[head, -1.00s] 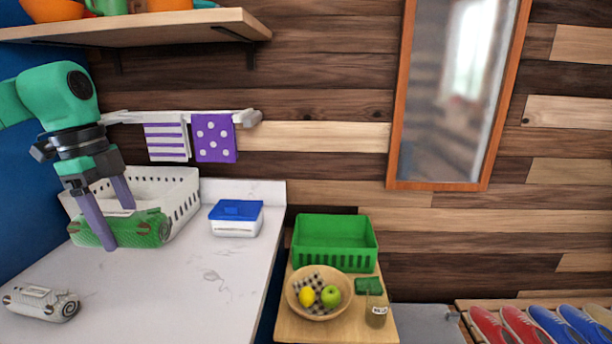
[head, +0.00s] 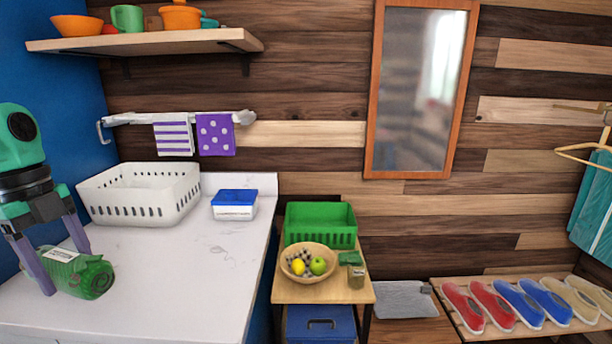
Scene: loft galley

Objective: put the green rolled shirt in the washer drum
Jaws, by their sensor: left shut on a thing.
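The green rolled shirt (head: 92,279) is at the left of the head view, low over the white counter (head: 170,270). It has a pale label and a spiral end facing right. My left gripper (head: 66,273) is shut on the shirt, with one purple finger on the near side and one on the far side. I cannot tell whether the shirt touches the counter. My right gripper and the washer drum are not in view.
A white basket (head: 145,200) and a blue-lidded box (head: 234,207) stand at the counter's back. Right of the counter, a small table holds a green crate (head: 320,232) and a fruit bowl (head: 309,275). A shoe rack with several shoes (head: 515,305) is further right. The counter's middle is clear.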

